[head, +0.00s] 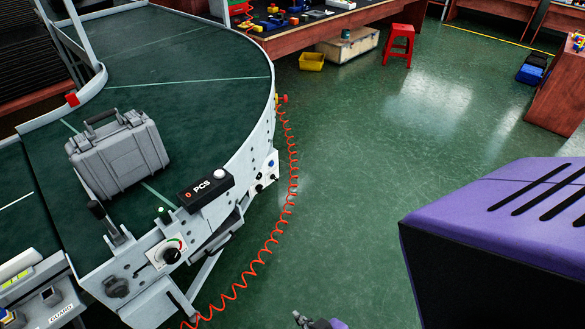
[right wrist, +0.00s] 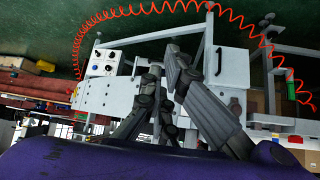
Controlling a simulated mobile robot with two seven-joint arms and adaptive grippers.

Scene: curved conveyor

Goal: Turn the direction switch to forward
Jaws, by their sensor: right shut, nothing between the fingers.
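The curved conveyor (head: 215,95) carries its controls on the outer side. A dial (head: 172,254) with a coloured scale sits at the front corner, and a small white control box (head: 263,172) with a blue button is farther along. In the right wrist view, a white panel (right wrist: 101,63) has several knobs and buttons. I cannot read their labels or tell which is the direction switch. My right gripper (right wrist: 165,63) is shut and empty, apart from the panel, with its fingers in front of the grey frame. A small gripper part shows at the head view's bottom edge. My left gripper is not seen.
A grey case (head: 118,155) stands on the belt. A PCS counter (head: 205,187) shows 0. A red coiled cable (head: 286,205) hangs along the conveyor's outer side. A red stool (head: 399,43) and yellow bin (head: 311,61) are far back. The green floor between is clear.

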